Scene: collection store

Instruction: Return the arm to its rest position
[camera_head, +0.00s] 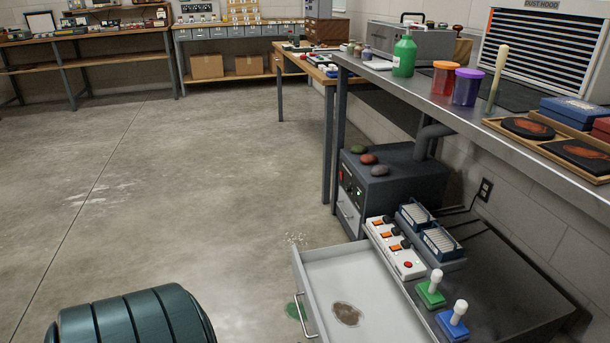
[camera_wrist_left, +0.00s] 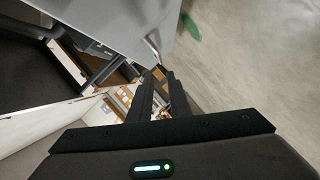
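My left gripper (camera_wrist_left: 158,76) shows in the left wrist view as two dark fingers lying close together. Nothing is clearly seen held between them, and I cannot tell whether the tips touch. Pale grey panels lie past the fingers at the upper left, with bare floor at the right. The head view shows neither gripper. An open drawer (camera_head: 321,263) with a metal handle stands out low at the front; a brown patch (camera_head: 347,314) lies in it.
A steel bench (camera_head: 460,114) runs along the right, with a green bottle (camera_head: 404,57) and orange (camera_head: 444,80) and purple (camera_head: 467,88) cups. Below it are a dark box unit (camera_head: 395,178) and a white switch strip (camera_head: 395,248). The concrete floor (camera_head: 180,190) at left is clear.

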